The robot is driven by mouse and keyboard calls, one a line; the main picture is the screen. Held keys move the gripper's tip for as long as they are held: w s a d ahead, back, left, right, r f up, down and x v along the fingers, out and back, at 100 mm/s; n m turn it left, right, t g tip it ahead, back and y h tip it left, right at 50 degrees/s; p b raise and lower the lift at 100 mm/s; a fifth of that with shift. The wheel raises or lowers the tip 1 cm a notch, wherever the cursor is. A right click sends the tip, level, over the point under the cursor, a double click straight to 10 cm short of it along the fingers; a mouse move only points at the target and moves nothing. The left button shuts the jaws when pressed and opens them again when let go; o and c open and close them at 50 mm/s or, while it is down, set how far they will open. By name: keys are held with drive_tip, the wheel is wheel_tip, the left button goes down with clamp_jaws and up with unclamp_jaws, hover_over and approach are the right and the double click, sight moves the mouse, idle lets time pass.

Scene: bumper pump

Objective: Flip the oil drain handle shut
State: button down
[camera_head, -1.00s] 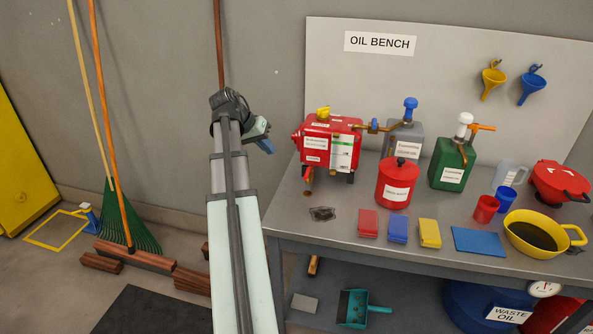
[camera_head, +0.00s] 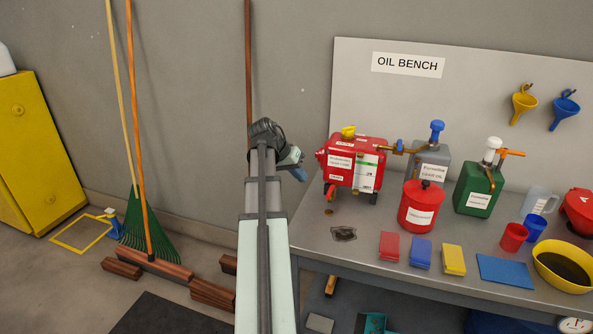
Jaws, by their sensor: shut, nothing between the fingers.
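The red pump box (camera_head: 345,177) stands at the left end of the oil bench, with a yellow cap (camera_head: 348,132) on top and white labels on its front. A small drain fitting (camera_head: 329,190) with a reddish part hangs at its lower left corner. Its handle is too small for me to tell its position. My gripper (camera_head: 302,174), with blue at its tip, is shut and empty. In the picture it is left of the pump and a little above the drain fitting, with a gap between them.
The bench (camera_head: 310,232) holds a dark drain grate (camera_head: 343,234), a red can (camera_head: 420,207), a grey can (camera_head: 428,167), a green can (camera_head: 482,188), coloured blocks and a yellow basin (camera_head: 565,262). A green rake (camera_head: 150,235) and wooden blocks stand on the floor at left.

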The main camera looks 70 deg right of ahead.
sight(330, 192)
drive_tip(key=s+d+f, duration=0.1)
drive_tip(key=s+f, duration=0.4)
drive_tip(key=s, duration=0.1)
drive_tip(key=shift+d, duration=0.35)
drive_tip(key=shift+s, duration=0.15)
